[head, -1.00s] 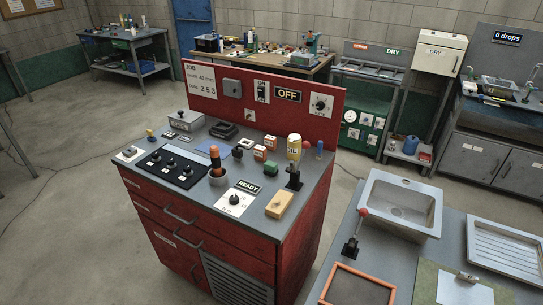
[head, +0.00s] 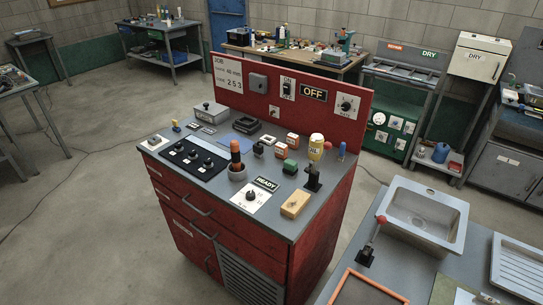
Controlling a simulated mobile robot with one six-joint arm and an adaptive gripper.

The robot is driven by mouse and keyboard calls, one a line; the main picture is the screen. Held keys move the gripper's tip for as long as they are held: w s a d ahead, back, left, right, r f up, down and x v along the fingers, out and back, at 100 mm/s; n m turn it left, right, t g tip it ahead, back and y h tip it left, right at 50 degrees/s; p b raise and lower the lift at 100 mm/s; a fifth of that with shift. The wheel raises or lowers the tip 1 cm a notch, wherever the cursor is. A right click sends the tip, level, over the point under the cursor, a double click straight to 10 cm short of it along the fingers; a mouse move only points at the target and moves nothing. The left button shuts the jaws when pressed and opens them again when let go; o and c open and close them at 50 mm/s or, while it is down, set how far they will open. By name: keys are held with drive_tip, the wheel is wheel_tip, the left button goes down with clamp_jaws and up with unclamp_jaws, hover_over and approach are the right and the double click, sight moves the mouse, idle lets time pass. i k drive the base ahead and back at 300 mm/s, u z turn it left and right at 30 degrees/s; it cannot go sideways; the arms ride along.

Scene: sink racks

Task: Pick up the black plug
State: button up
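A small dark upright piece (head: 258,149) stands on the grey top of the red cabinet (head: 330,215), left of a red-and-white block and behind the green block. It may be the black plug, but it is too small to be sure. My gripper is not in view, so its state and distance from the cabinet do not show.
A sink bench (head: 405,262) stands at right. Open floor lies left.

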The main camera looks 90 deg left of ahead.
sight(258, 149)
drive_tip(key=z, duration=0.1)
drive_tip(key=k, duration=2.05)
drive_tip(key=u, duration=2.45)
drive_tip(key=i, duration=0.2)
drive_tip(key=z, duration=0.65)
